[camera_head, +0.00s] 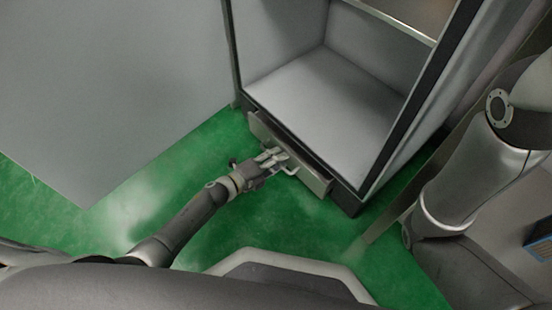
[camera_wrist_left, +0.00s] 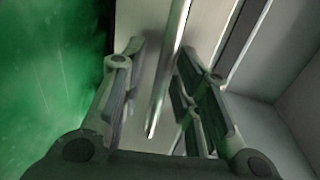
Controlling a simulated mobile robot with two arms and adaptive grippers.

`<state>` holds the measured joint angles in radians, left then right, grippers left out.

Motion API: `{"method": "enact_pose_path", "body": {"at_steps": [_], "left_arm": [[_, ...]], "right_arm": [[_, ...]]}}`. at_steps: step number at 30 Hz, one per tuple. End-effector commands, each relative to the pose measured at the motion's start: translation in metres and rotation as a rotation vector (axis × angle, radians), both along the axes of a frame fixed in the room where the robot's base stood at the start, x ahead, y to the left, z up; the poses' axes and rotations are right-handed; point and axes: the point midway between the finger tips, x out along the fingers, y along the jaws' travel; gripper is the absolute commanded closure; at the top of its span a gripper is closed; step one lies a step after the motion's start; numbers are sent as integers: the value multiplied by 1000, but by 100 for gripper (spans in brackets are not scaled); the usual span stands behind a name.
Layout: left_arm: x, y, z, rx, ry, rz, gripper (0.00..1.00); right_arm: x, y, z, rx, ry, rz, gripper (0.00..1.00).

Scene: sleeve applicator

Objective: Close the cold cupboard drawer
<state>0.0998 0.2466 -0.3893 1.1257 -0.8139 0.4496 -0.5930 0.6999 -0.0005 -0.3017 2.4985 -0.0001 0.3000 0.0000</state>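The cold cupboard (camera_head: 345,105) stands ahead, with a pale shelf interior showing above its low drawer (camera_head: 316,178). The drawer's grey front sits a little out from the cupboard's base. A thin bar handle (camera_head: 291,171) crosses this front. My left gripper (camera_head: 272,158) is at the handle, low over the floor. In the left wrist view its fingers (camera_wrist_left: 160,62) are apart, one on each side of the handle bar (camera_wrist_left: 176,45). I see gaps between bar and fingers, so it does not look clamped. My right gripper is out of view; only that arm shows at the right.
A large grey panel (camera_head: 100,85) stands at the left. Green floor (camera_head: 150,185) is clear around my left arm. The cupboard's dark frame edge (camera_head: 405,100) rises to the right of the drawer. A blue object (camera_head: 541,246) shows at the far right.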

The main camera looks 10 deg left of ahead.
Motion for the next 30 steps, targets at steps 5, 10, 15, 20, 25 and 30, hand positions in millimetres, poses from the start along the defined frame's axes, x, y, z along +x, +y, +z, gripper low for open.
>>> {"method": "enact_pose_path", "body": {"at_steps": [5, 10, 15, 20, 25, 30], "left_arm": [[1, -2, 3, -4, -4, -3, 69], [-6, 4, 2, -2, -2, -2, 69], [-26, 19, 7, 0, -1, -2, 69], [-54, 41, 13, 1, 1, -3, 69], [-77, 59, 19, 0, 0, -3, 69], [-90, 69, 23, -2, 0, -3, 69]], "right_arm": [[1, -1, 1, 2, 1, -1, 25], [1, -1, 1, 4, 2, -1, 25], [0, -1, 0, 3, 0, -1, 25], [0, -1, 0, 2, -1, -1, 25], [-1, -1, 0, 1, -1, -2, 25], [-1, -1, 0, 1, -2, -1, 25]]}}
